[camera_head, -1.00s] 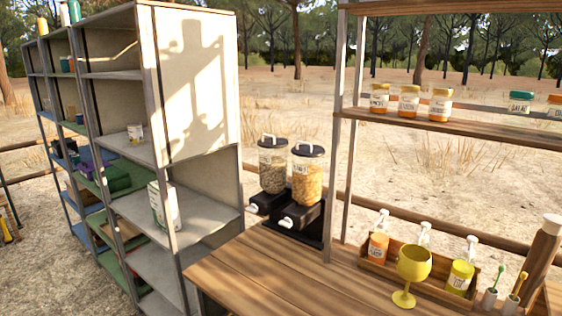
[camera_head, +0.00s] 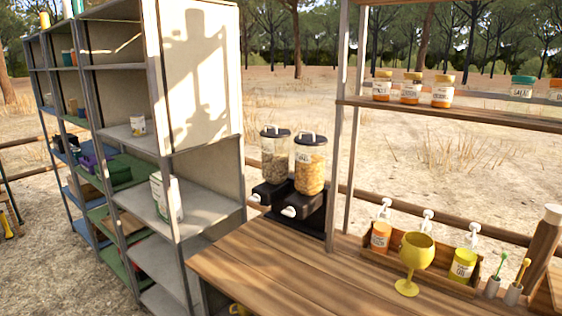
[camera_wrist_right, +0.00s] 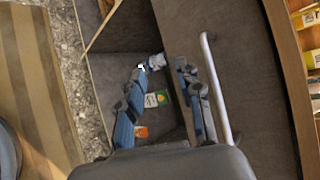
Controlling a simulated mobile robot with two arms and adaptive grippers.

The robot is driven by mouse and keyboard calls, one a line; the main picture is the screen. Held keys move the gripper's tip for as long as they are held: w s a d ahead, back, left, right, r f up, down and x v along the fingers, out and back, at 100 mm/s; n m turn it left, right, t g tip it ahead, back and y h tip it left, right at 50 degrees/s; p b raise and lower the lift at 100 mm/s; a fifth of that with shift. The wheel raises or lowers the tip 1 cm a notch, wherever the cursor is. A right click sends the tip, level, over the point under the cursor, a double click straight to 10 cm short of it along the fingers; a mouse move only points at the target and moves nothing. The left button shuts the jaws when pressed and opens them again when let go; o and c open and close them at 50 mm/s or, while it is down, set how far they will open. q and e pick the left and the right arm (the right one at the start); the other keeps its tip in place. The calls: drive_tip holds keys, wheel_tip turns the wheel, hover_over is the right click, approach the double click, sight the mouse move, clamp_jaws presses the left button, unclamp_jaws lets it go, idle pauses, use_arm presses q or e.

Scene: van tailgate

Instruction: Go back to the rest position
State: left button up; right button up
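No gripper shows in the head view. My left gripper is in no view.
The wooden counter (camera_head: 290,275) holds a yellow goblet (camera_head: 417,252), a wooden caddy with bottles and two dispensers (camera_head: 310,165). Grey shelving (camera_head: 205,215) stands left. Jars (camera_head: 411,88) line a shelf above the counter. A metal bar handle (camera_wrist_right: 216,90) runs beside my right gripper.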

drive_tip(key=s+a+f+n+g+b, duration=0.1)
drive_tip(key=s+f+n+g+b, duration=0.15)
drive_tip(key=s+f+n, duration=0.7)
drive_tip(key=s+f+n+g+b, duration=0.1)
drive_tip(key=s+f+n+g, duration=0.4)
drive_tip(key=f, duration=0.8)
drive_tip(key=s+d+f+n+g+b, duration=0.1)
drive_tip(key=s+f+n, duration=0.3)
drive_tip(key=s, duration=0.4)
drive_tip(key=s+f+n+g+b, duration=0.1)
drive_tip(key=s+f+n+g, duration=0.2)
drive_tip(key=s, duration=0.6)
wheel_tip(320, 180, down, 2)
drive_tip(key=n, duration=0.3)
drive_tip(key=shift+s+d+h, duration=0.2)
drive_tip(key=shift+d+h, duration=0.1)
drive_tip(key=shift+d, duration=0.1)
